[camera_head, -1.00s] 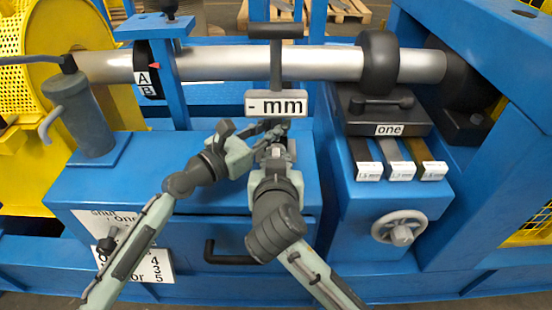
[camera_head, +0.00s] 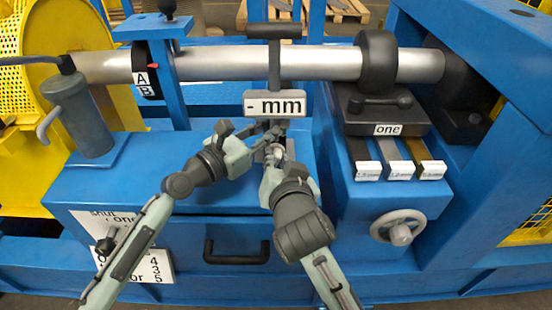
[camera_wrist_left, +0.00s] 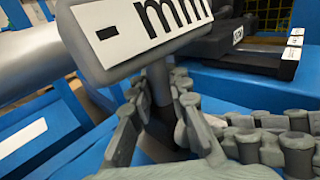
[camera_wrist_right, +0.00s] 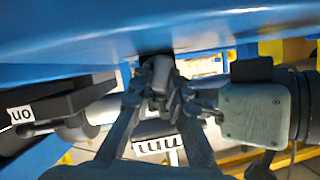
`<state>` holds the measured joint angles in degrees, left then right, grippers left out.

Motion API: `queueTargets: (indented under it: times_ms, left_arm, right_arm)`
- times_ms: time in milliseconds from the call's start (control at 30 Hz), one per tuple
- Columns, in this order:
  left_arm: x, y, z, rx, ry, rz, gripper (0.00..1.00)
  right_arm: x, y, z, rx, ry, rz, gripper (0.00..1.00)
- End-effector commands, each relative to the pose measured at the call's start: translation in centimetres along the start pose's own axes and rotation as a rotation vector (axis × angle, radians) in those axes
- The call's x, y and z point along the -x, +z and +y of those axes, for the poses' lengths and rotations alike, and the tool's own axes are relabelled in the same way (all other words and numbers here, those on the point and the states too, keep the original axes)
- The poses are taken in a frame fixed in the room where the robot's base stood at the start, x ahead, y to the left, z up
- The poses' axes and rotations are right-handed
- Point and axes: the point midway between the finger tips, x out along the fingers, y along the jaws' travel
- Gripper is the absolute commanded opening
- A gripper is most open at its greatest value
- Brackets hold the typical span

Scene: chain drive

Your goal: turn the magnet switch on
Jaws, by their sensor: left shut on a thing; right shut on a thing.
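The gauge with a "- mm" display (camera_head: 275,104) stands upright on the blue bench, in front of the steel shaft. My left gripper (camera_head: 272,130) is shut on the grey post (camera_wrist_left: 160,85) just below the display. My right gripper (camera_head: 277,152) is lower, at the gauge's foot. In the right wrist view its fingers (camera_wrist_right: 160,92) close on a small grey rounded block (camera_wrist_right: 161,72), which looks like the magnet switch, next to a dark part by the blue surface. The gauge's base is mostly hidden by the grippers, and the switch's setting cannot be read.
The steel shaft (camera_head: 260,64) runs behind the gauge. A grey cylinder (camera_head: 80,118) stands left. A black drawer handle (camera_head: 236,252) is below the grippers.

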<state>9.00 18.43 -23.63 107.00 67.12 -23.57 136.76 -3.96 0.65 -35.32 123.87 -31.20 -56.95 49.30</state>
Motion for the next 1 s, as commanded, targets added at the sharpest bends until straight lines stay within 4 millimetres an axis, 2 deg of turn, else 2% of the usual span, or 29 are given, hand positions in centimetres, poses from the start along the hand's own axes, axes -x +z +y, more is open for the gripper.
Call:
queueTargets:
  times_ms: [300,833,867,900,1000]
  left_arm:
    - [0.02,-0.07,0.02,0.000,0.000,0.001,0.00]
    - [0.02,-0.07,0.03,0.000,0.000,0.001,0.00]
    - [0.02,-0.07,0.03,0.000,0.000,0.001,0.00]
    - [0.02,-0.07,0.03,0.000,0.001,0.001,0.00]
    - [0.02,-0.07,0.03,-0.001,0.001,0.001,0.00]
  right_arm:
    - [0.00,0.14,0.15,-0.127,-0.052,-0.002,0.00]
    - [0.00,0.13,0.23,-0.152,-0.062,-0.002,0.00]
    - [0.00,0.13,0.24,-0.152,-0.062,-0.002,0.18]
    - [0.00,0.13,0.24,-0.151,-0.061,-0.002,0.23]
    - [0.00,0.11,0.24,-0.151,-0.062,-0.001,0.24]
